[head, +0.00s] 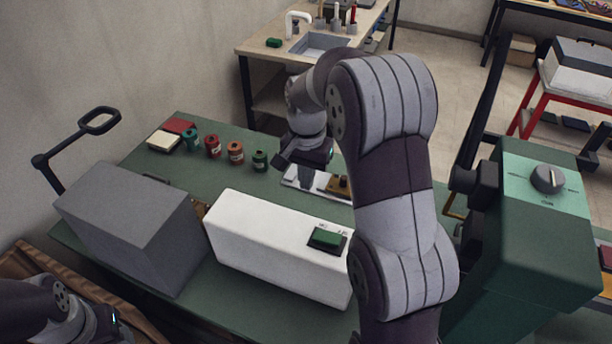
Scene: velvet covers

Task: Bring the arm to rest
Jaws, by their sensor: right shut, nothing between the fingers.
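My right arm rises large through the middle of the head view and bends over the green table (205,262). Its right gripper (294,171) points down above the table, behind the white box. The fingers are shut with nothing seen between them; the fingertips are small and partly dark. My left arm shows only as a wrist part in the bottom left corner; its gripper fingers are out of the picture.
A white box (262,240) with a green switch and a grey box (125,225) stand in front. Several spools (236,152) line the back. A pale tray (297,181) lies near the right gripper. A green machine (540,240) stands at right, a sink bench (325,42) behind.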

